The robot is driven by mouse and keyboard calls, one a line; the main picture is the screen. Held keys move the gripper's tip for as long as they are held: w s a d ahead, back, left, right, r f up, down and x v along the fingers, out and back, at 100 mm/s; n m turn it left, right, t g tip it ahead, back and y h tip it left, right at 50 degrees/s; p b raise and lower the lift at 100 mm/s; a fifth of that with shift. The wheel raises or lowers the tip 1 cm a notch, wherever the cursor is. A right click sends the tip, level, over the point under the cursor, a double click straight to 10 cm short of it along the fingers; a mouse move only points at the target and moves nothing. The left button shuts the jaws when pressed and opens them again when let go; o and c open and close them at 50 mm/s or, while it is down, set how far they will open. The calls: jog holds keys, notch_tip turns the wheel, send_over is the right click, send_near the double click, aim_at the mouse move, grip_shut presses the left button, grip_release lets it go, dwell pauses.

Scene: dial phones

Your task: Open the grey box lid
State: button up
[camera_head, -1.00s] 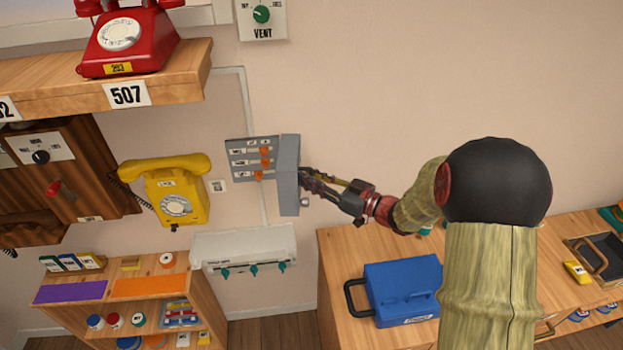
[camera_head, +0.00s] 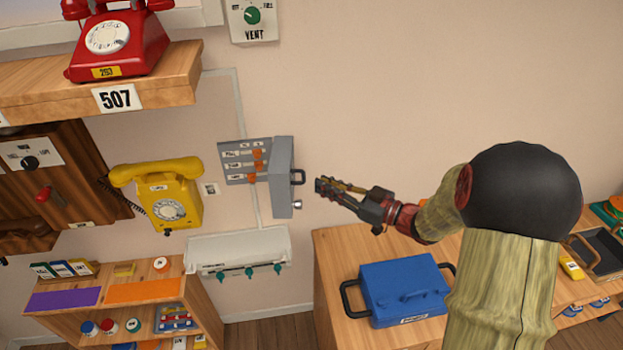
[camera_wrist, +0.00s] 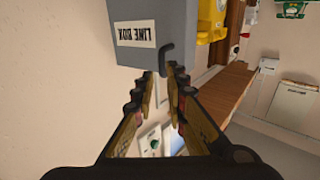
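The grey box (camera_head: 244,163) is on the wall, with orange switches and white labels showing inside. Its grey lid (camera_head: 281,178) stands swung out at the right side of the switches. A dark handle (camera_head: 299,177) is on the lid's right face, with a small round knob below it. In the wrist view the lid (camera_wrist: 172,18) carries an upside-down LINE BOX label (camera_wrist: 134,33), and the handle (camera_wrist: 167,58) shows just beyond my fingers. My gripper (camera_head: 318,187) is open and empty, a short gap to the right of the handle.
A yellow phone (camera_head: 165,195) hangs left of the box. A white unit with teal knobs (camera_head: 238,250) is below it. A blue case (camera_head: 405,287) stands on the wooden counter (camera_head: 335,250) below my arm. The wall right of the box is clear.

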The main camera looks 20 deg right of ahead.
jog(key=shift+f+v, duration=0.2)
jog(key=shift+v, duration=1.1)
jog(key=shift+f+v, duration=0.15)
jog(key=shift+v, duration=1.15)
jog(key=shift+a, duration=0.15)
